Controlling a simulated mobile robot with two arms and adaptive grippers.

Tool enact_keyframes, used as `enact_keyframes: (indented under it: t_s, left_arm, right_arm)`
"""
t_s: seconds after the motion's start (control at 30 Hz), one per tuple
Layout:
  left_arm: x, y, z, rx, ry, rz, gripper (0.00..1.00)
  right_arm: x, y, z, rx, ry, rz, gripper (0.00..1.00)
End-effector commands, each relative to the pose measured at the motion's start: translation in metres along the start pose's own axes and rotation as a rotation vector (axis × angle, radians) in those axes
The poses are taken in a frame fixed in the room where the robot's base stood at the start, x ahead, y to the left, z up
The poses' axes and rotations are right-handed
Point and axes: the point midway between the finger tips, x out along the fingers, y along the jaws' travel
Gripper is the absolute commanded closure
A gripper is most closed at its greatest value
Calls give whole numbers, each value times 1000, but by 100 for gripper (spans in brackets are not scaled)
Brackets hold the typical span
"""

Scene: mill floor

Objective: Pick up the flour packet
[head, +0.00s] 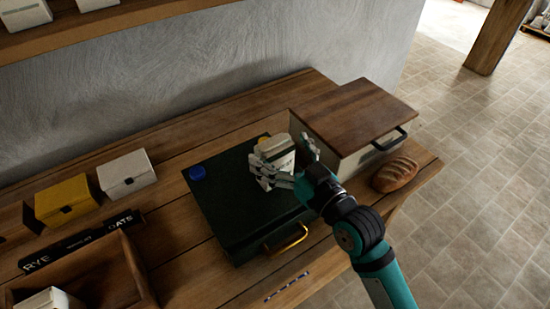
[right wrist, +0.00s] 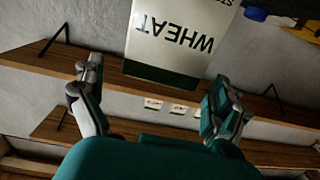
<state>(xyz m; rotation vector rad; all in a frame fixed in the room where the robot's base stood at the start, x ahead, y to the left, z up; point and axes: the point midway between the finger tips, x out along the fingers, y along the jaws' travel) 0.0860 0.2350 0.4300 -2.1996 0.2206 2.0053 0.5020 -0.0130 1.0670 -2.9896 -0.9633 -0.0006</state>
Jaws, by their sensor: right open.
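The flour packet (head: 283,155) is pale with a dark green base band and stands over the dark green case (head: 235,205) on the bench. In the right wrist view the packet (right wrist: 180,40) shows upside down, with the word WHEAT. My right gripper (head: 287,165) is open, with its fingers to either side of the packet in the head view. In the right wrist view its fingers (right wrist: 152,88) are spread, and the packet lies beyond and between them. Gaps show there on both sides. My left gripper is not in view.
A blue knob (head: 198,173) sits on the case, which has a brass handle (head: 285,240). A wooden-lidded box (head: 350,112) and a bread loaf (head: 394,175) are at right. White (head: 127,174) and yellow (head: 65,201) boxes and an open wooden crate (head: 125,268) are at left.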

Motion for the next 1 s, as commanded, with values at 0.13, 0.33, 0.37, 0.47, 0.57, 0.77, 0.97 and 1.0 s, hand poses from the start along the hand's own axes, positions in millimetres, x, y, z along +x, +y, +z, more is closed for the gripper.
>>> enact_keyframes:
  t_s: [0.13,0.33,0.37,0.47,0.57,0.77,0.97,1.0]
  left_arm:
    - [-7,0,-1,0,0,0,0]
    - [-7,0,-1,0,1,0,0]
    - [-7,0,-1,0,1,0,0]
    - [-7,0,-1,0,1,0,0]
    - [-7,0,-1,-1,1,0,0]
    - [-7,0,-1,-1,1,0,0]
    - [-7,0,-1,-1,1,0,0]
    - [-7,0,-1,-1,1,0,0]
  right_arm:
    - [20,0,-2,1,1,0,0]
    - [25,0,0,-1,1,0,0]
    - [25,0,0,-1,1,0,0]
    - [24,0,0,-1,1,0,4]
    - [24,0,0,-1,0,0,17]
    - [24,0,0,-1,0,0,43]
    - [24,0,0,-1,0,0,69]
    - [24,0,0,-1,0,0,75]
